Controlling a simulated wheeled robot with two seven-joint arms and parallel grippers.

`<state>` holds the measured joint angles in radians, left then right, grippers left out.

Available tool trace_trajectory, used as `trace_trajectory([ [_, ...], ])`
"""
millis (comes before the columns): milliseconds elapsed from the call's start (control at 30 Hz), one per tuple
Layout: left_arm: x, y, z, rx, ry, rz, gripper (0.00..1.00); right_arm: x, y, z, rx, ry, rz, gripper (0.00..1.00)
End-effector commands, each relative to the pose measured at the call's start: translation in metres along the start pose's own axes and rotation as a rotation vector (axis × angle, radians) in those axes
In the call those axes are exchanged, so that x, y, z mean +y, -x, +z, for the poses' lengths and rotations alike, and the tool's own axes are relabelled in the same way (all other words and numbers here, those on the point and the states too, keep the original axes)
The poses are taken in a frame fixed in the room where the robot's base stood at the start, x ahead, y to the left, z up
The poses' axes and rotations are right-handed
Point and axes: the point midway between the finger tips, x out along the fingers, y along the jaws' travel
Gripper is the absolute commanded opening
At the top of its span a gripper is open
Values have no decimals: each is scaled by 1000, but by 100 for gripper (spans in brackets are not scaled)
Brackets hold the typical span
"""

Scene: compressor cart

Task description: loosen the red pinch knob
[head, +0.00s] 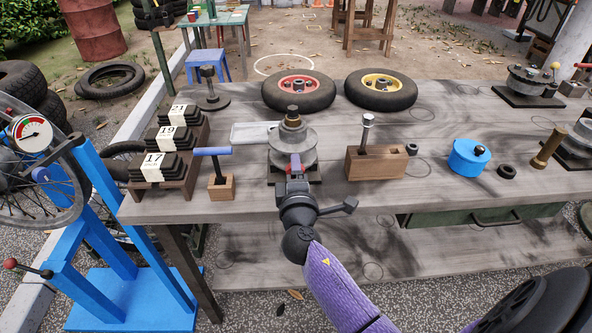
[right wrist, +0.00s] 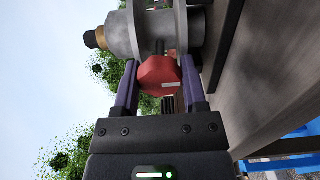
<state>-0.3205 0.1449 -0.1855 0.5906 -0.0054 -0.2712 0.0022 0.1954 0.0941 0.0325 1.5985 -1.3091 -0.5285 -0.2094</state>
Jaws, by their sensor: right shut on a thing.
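The red pinch knob (right wrist: 157,80) shows in the right wrist view, on a dark stem at the side of a grey metal fixture (right wrist: 160,28). My right gripper (right wrist: 160,68) has its two purple fingers on either side of the knob and is shut on it. In the head view the fixture (head: 306,139) is a grey round body with a brass nut on top, standing on the bench. My right gripper (head: 295,168) reaches its front there and mostly hides the knob. My left gripper is not in view.
On the bench (head: 325,209), a blue-handled tool in a wooden block (head: 222,187) stands close left. A wooden block with a metal pin (head: 376,163) stands close right, then a blue canister (head: 468,157). Two small wheels (head: 298,90) lie behind.

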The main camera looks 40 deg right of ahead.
Motion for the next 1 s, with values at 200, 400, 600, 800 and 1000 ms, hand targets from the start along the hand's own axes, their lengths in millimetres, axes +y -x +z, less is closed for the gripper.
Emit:
trace_trajectory([
  [200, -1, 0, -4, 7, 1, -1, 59, 0, 0, 0, 1, 4, -1, 0],
  [400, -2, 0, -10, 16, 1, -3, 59, -1, 0, 0, 1, 3, -1, 73],
  [600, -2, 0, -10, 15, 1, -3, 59, 0, 0, 0, 1, 2, -1, 90],
  [800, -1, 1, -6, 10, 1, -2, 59, 0, 4, 0, 1, 2, -1, 90],
  [1000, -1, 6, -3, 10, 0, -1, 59, 0, 42, -1, 3, 1, -4, 90],
])
